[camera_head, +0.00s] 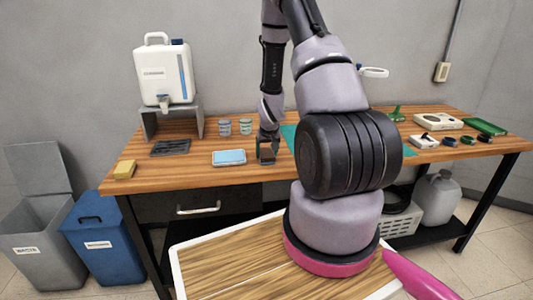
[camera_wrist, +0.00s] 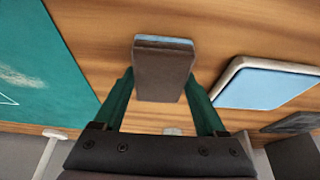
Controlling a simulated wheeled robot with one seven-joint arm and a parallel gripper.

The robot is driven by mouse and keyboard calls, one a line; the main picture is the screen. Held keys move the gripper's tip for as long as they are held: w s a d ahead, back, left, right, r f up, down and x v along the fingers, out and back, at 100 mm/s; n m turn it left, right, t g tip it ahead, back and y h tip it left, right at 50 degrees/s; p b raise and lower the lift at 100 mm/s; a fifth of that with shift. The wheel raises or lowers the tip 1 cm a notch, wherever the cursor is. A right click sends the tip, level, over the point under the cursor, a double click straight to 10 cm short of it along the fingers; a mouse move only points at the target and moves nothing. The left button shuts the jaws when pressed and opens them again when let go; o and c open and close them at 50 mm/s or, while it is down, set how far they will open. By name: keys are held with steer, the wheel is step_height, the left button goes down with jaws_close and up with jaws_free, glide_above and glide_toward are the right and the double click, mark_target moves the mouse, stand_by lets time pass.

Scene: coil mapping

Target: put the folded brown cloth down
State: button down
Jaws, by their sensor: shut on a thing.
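The folded brown cloth (camera_wrist: 162,72) is a small block between the two green fingers of my gripper (camera_wrist: 160,84) in the wrist view. A pale blue strip shows along its far edge. My gripper is shut on it. In the head view my gripper (camera_head: 267,148) is low over the wooden bench (camera_head: 220,178), and the cloth (camera_head: 267,154) shows as a small dark brown patch there. I cannot tell whether the cloth touches the bench top.
A blue-topped tray (camera_head: 229,157) lies just left of my gripper, and a green mat (camera_head: 289,134) lies to the right. Two small jars (camera_head: 225,128) stand behind. A dark tray (camera_head: 170,148) and a yellow block (camera_head: 125,170) are farther left. Bare wood shows around my gripper.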

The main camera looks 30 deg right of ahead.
jaws_free()
steer(key=shift+f, duration=0.1)
steer(key=s+a+r+t+y, duration=0.1)
steer(key=s+a+r, duration=0.25)
steer(key=r, duration=0.75)
steer(key=s+a+r, duration=0.3)
steer(key=s+r, duration=0.1)
steer(key=r, duration=0.7)
steer(key=s+a+r+t+y, duration=0.1)
steer(key=s+a+r, duration=0.25)
steer(key=r, duration=0.75)
steer(key=s+a+r, duration=0.2)
steer(key=s+r, duration=0.3)
steer(key=s, duration=0.3)
steer(key=s+a+r+m+t+y, duration=0.1)
steer(key=s+a+r, duration=0.2)
steer(key=s+r, duration=0.2)
steer(key=s, duration=0.2)
steer(key=shift+s+a+r, duration=0.2)
steer(key=shift+s+r, duration=0.05)
steer(key=shift+s, duration=0.15)
